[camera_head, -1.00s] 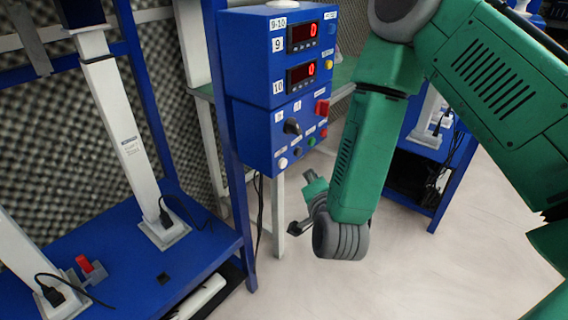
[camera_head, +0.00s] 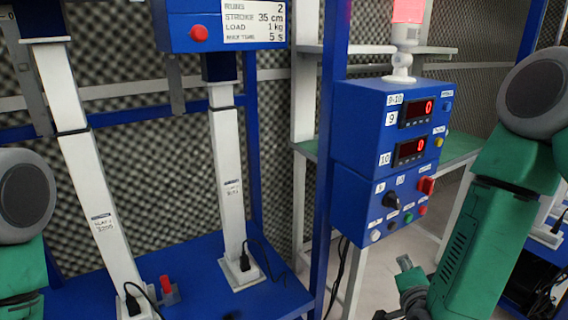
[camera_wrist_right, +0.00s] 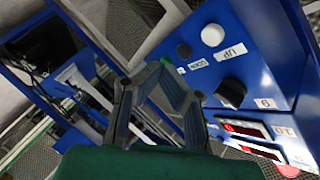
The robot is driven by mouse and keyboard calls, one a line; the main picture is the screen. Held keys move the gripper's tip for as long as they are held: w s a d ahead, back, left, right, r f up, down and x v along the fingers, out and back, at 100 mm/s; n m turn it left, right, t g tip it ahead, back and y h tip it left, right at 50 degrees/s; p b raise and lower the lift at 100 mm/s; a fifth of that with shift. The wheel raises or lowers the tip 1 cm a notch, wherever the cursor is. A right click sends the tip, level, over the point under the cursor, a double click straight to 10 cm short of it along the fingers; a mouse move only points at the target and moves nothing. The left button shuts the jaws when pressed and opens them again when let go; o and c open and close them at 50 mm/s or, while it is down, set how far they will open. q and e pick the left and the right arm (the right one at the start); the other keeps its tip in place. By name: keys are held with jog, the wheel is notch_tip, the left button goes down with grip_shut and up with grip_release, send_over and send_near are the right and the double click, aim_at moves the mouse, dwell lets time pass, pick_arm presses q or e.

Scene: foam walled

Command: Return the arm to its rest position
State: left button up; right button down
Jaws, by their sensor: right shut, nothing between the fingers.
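My right arm, green with grey joints (camera_head: 540,92), comes down on the right of the head view. Only a small part of its wrist end shows at the bottom edge, left of the forearm. In the wrist view my right gripper (camera_wrist_right: 160,68) has its dark fingers closed together with nothing between them. The blue control box (camera_head: 370,160) shows near it, with its knob (camera_wrist_right: 231,92) and white button (camera_wrist_right: 212,35) to the right of the fingers. Part of my left arm shows at the left edge of the head view; its gripper is out of view.
The control box has two red displays, a red switch (camera_head: 426,185) and a lit red lamp (camera_head: 408,12) on top. A blue bench (camera_head: 215,262) with white posts (camera_head: 228,165) stands left of it. A red-topped switch (camera_head: 167,287) sits on the bench. Pale floor shows below the box.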

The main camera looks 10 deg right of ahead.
jog(key=s+a+f+n+g+y+p, duration=0.1)
jog(key=s+a+f+n+g+y, duration=0.35)
jog(key=s+f+n, duration=0.55)
jog(key=s+f+n+g, duration=0.3)
jog(key=s+f+g, duration=0.1)
jog(key=s, duration=0.5)
jog(key=s+f+n+g+p, duration=0.1)
jog(key=s+f+n+g, duration=0.2)
jog(key=s, duration=0.5)
jog(key=shift+s+d+f+g+y, duration=0.2)
jog(key=shift+s+f+g+y, duration=0.2)
jog(key=shift+f+g, duration=0.4)
jog(key=shift+w+r, duration=0.15)
dwell(1.3)
